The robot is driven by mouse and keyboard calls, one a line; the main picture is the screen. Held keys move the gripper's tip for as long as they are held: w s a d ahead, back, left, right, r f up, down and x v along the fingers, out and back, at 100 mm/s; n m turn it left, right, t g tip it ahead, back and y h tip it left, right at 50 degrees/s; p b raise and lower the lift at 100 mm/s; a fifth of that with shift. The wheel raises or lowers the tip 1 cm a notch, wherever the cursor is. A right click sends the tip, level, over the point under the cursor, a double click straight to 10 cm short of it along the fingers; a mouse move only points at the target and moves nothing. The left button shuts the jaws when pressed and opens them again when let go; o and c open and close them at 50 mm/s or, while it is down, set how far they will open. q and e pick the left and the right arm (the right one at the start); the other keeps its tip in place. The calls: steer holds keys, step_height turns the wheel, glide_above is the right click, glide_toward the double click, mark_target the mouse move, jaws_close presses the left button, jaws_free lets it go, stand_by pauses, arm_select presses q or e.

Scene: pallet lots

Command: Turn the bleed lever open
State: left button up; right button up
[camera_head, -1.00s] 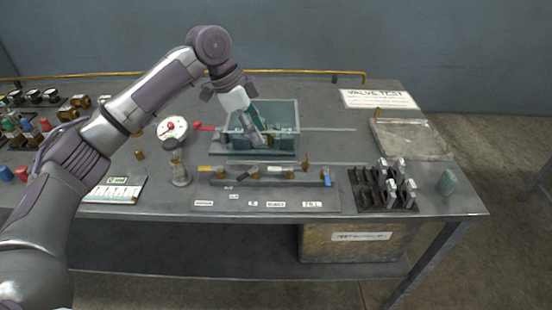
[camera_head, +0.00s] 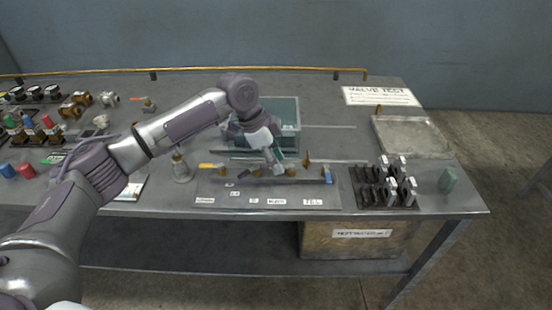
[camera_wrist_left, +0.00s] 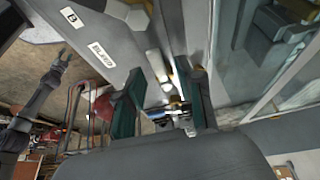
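The valve panel (camera_head: 225,203) lies flat on the bench with a pipe row and small labels. The BLEED label (camera_head: 276,202) is at its front and also shows in the wrist view (camera_wrist_left: 103,54). My left gripper (camera_head: 277,172) points down over the pipe row behind that label. In the wrist view its two teal-padded fingers (camera_wrist_left: 165,105) stand apart, with pale and metallic fitting parts seen between them. The bleed lever is not clearly distinguishable; the gripper partly covers that spot. I cannot tell whether the fingers touch it. My right gripper is not in view.
A yellow handle (camera_head: 211,165) and a blue handle (camera_head: 327,176) sit along the pipe row. A teal bin (camera_head: 289,112) stands behind my gripper. A rack of dark and silver parts (camera_head: 385,185) and a green block (camera_head: 448,180) are to the right.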

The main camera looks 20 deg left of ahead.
arm_select(q)
jaws_close()
